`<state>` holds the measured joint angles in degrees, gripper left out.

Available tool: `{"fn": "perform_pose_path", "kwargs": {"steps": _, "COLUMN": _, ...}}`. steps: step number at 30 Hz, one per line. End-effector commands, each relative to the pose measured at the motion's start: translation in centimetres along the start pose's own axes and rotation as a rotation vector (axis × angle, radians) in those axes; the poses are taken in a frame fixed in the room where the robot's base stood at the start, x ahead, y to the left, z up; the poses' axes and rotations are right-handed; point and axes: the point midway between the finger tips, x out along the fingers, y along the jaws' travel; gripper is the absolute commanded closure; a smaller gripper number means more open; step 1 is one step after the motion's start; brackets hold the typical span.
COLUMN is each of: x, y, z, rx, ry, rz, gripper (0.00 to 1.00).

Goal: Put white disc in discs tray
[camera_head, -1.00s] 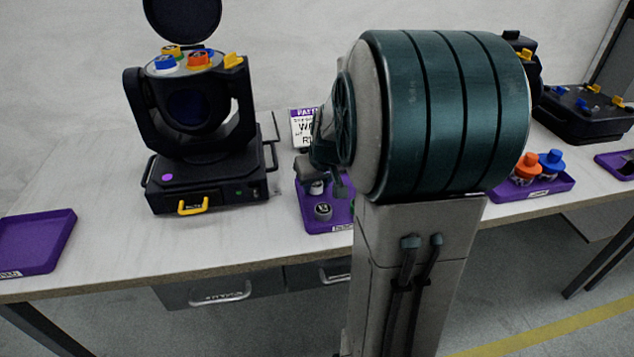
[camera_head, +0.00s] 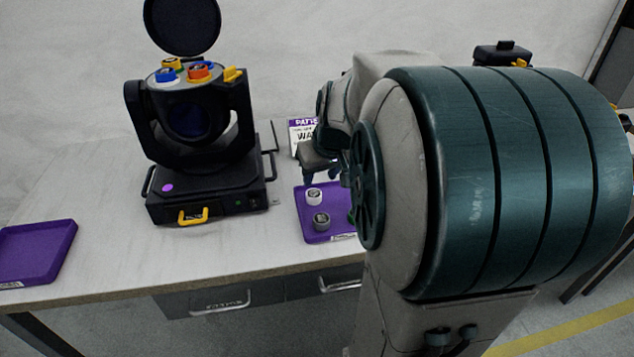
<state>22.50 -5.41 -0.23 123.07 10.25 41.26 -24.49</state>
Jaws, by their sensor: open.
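The white disc (camera_head: 314,196) stands in a purple tray (camera_head: 308,230) in the middle of the bench. A dark grey disc (camera_head: 321,221) stands in front of it in the same tray. A sliver of green shows at the tray's right, mostly hidden by my arm. My gripper (camera_head: 320,175) is open, its fingers pointing down just above and behind the white disc. It appears clear of the disc. The tray's front label is too small to read.
A black stage light (camera_head: 203,190) stands left of the tray, with coloured knob-like pieces (camera_head: 200,72) on top. An empty purple tray (camera_head: 40,250) lies at the far left. A sign (camera_head: 303,137) stands behind the middle tray. My arm hides the bench's right side.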

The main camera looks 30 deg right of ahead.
Motion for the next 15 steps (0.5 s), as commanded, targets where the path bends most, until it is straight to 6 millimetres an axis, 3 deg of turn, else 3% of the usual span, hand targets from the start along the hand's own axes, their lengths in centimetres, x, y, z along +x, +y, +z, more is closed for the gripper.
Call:
{"fn": "perform_pose_path", "kwargs": {"steps": 3, "x": -2.1, "y": 0.0, "z": -0.1, "rx": 0.000, "ry": 0.002, "rz": 0.001, "gripper": 0.58}}
{"fn": "perform_pose_path", "kwargs": {"steps": 8, "x": -3.4, "y": -0.2, "z": 0.1, "rx": -0.001, "ry": -0.002, "rz": -0.001, "gripper": 0.58}}
{"fn": "perform_pose_path", "kwargs": {"steps": 11, "x": -3.6, "y": -2.0, "z": 1.4, "rx": -0.012, "ry": -0.023, "rz": -0.013, "gripper": 0.58}}
{"fn": "perform_pose_path", "kwargs": {"steps": 15, "x": -3.4, "y": -6.8, "z": 6.1, "rx": -0.037, "ry": -0.096, "rz": -0.039, "gripper": 0.58}}
